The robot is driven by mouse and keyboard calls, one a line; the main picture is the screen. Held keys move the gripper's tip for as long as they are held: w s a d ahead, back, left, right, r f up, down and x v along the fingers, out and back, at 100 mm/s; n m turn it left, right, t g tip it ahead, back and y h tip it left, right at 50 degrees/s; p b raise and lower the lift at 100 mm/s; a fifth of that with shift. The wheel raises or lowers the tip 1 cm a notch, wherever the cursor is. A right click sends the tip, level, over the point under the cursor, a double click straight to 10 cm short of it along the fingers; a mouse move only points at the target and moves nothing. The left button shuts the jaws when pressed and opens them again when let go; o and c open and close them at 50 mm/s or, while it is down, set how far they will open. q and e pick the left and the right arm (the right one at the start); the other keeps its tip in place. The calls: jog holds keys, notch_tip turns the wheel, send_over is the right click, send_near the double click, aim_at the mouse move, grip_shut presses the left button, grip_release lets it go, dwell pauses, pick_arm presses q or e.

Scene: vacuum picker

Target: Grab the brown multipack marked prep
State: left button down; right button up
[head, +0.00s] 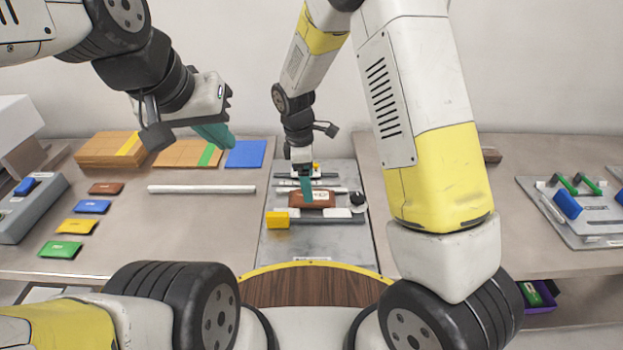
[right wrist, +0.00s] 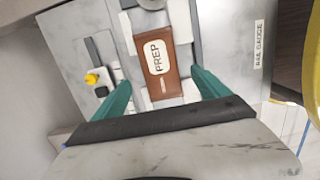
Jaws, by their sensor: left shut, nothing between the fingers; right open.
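The brown multipack (head: 322,200) lies on the grey fixture in the middle of the head view. In the right wrist view the brown multipack (right wrist: 168,75) shows a white label reading PREP. My right gripper (head: 307,195) is over the pack, pointing down. In the right wrist view my right gripper's green fingers (right wrist: 160,92) are open, one on each side of the pack, with gaps between. My left gripper (head: 222,140) is shut and empty, raised above the left table near the blue mat.
A yellow block (head: 277,219) sits at the fixture's front left. Brown, blue, yellow and green packs (head: 75,227) lie on the left table, with a white bar (head: 202,189) nearby. A fixture with green handles (head: 580,210) stands at right.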

jog(key=f, duration=0.2)
jog(key=d+f, duration=0.1)
jog(key=f, duration=0.1)
jog(key=shift+f, duration=0.1)
jog(key=shift+c, duration=0.4)
jog(key=shift+a, duration=0.1)
jog(key=c, duration=1.7)
